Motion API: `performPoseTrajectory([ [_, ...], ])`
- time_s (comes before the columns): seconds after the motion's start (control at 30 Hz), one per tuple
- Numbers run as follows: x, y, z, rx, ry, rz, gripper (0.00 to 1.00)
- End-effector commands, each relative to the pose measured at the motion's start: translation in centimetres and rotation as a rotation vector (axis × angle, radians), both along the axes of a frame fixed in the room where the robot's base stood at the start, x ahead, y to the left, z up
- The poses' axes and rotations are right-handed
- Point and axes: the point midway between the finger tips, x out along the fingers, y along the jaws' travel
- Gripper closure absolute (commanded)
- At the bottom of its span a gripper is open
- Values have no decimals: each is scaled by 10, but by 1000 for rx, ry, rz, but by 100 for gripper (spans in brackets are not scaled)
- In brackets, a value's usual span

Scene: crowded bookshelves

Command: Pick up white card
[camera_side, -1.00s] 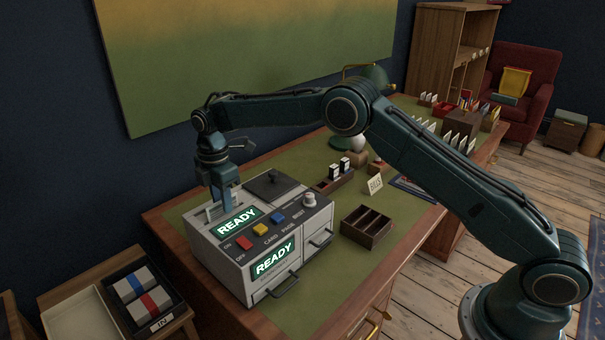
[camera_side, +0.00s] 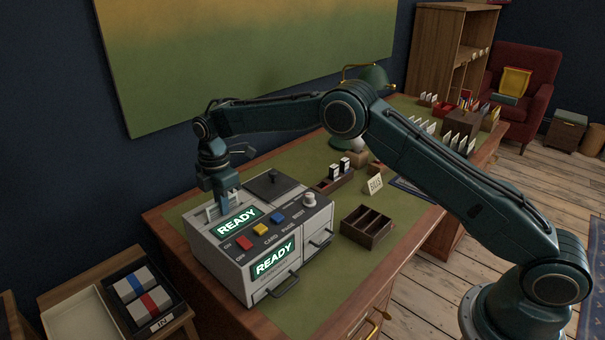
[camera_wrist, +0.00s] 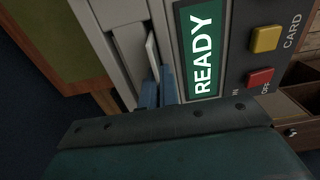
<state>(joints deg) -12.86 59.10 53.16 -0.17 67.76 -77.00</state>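The white card (camera_wrist: 152,52) shows as a thin pale edge standing in a recess on top of the grey machine (camera_side: 210,248), beside the green READY display. My gripper (camera_wrist: 159,88) has its two blue fingers down at the near end of the card, one on each side. The gap between the fingers is narrow, and I cannot tell whether they touch the card. In the side view my gripper (camera_side: 229,205) points down at the machine's back left, behind the upper READY sign. The fingertips and most of the card are hidden there.
Red, yellow and blue buttons (camera_side: 261,229) and a knob (camera_side: 310,199) sit on the machine's top. An empty divided wooden tray (camera_side: 368,224) and a small sign (camera_side: 375,184) stand to its right. A side table with a black IN tray (camera_side: 165,322) is at lower left.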

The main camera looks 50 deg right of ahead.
Motion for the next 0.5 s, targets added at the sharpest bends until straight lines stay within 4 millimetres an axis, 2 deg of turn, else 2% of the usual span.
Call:
performPoseTrajectory([
  [0.27,0,0,2,0,-1,0,100],
  [0.5,1,0,20,1,-3,0,100],
])
